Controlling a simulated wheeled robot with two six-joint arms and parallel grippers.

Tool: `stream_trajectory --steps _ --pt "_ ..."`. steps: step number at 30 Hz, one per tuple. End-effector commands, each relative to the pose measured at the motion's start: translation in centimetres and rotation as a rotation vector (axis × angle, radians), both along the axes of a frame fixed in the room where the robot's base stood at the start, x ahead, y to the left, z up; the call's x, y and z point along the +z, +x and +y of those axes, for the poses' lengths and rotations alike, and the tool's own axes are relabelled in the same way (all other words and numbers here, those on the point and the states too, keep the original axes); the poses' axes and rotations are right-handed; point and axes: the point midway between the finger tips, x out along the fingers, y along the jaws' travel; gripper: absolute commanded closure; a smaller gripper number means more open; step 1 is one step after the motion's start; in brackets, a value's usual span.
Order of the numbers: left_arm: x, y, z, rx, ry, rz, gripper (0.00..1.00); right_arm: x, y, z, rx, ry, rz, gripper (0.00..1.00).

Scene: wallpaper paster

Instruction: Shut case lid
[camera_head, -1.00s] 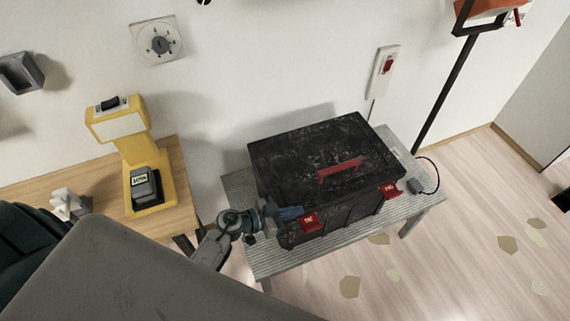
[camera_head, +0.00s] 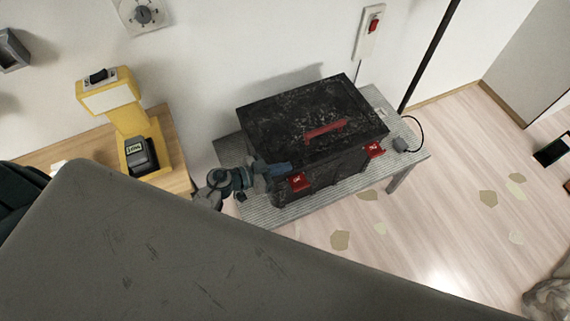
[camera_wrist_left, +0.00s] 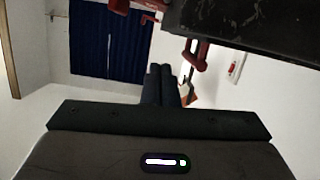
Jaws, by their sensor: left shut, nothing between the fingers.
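The black case (camera_head: 335,172) stands on a small grey ribbed table. Its scuffed black lid (camera_head: 285,110) with a red handle (camera_head: 326,129) lies over the top; I cannot tell whether it is fully closed. Two red latches, a left one (camera_head: 299,182) and a right one (camera_head: 374,149), stick out at the front. My left gripper (camera_head: 281,169) is shut and empty at the case's front left corner, close beside the left latch. In the left wrist view its fingers (camera_wrist_left: 160,78) are together, below and left of the case's dark surface (camera_wrist_left: 245,18). My right gripper is out of view.
The grey ribbed table (camera_head: 345,192) has a narrow free strip in front of the case. A plug with a black cable (camera_head: 403,144) lies at its right end. A yellow device (camera_head: 118,115) stands on a wooden table at left. A dark pole (camera_head: 428,55) stands behind.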

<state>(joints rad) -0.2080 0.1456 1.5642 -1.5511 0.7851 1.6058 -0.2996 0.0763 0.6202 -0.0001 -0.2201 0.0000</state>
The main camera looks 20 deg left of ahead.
Motion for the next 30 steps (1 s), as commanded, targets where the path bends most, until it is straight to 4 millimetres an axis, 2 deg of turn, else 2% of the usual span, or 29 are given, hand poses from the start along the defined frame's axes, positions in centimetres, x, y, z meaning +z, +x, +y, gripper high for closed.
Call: stream_trajectory --steps 1,2,3,9,15,21,26,28,30 --pt "1.5 0.1 0.3 0.001 0.001 -0.002 1.0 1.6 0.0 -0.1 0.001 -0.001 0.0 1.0" --pt "0.6 -0.7 1.1 -0.001 0.006 -0.001 1.0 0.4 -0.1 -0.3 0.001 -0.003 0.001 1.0" --pt "0.6 -1.5 1.8 -0.001 0.005 0.0 1.0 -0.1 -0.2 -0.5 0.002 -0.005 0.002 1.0" --pt "1.8 -4.6 4.9 -0.002 0.005 -0.003 1.0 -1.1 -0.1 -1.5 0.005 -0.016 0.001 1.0" --pt "2.7 -6.2 6.5 0.0 0.002 -0.004 1.0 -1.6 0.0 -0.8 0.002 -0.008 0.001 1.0" --pt "3.1 -6.7 7.0 0.0 -0.001 -0.006 1.0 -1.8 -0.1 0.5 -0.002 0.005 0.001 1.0" --pt "3.1 -6.7 7.0 0.001 -0.001 -0.006 1.0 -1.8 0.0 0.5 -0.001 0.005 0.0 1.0" --pt "2.8 -6.6 7.2 0.009 -0.003 -0.006 1.0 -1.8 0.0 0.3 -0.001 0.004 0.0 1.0" --pt "1.7 -6.4 7.7 0.044 -0.006 -0.006 1.0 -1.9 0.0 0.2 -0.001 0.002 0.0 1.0"
